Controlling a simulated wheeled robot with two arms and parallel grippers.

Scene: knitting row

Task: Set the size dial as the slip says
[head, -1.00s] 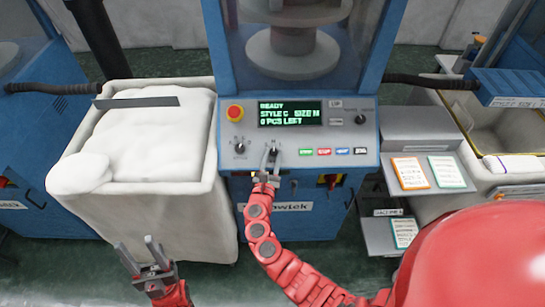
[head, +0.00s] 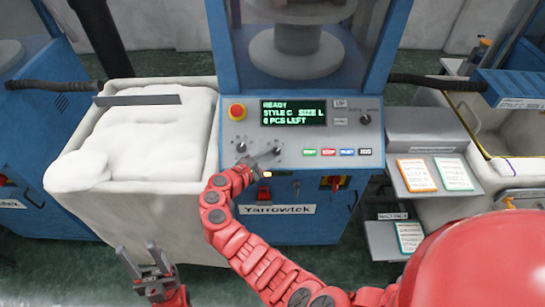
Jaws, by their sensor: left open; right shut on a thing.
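The size dial (head: 277,151) is a small dark knob on the knitting machine's sloped panel, largely covered by my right gripper (head: 268,156). The green display (head: 293,112) reads READY, STYLE C, SIZE L, 0 PCS LEFT, the count being hard to read. Paper slips stand on the grey shelf at the right: one orange-edged (head: 417,175) and one green-edged (head: 453,174). Their print is too small to read. My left gripper (head: 140,256) is open and empty at the lower left, clear of everything.
Another knob (head: 240,146) sits left of the dial, below a red stop button (head: 237,112). Several coloured buttons (head: 328,152) are right of it. A white bin (head: 130,205) stands at the left. Another green-edged slip (head: 409,237) is on a lower shelf.

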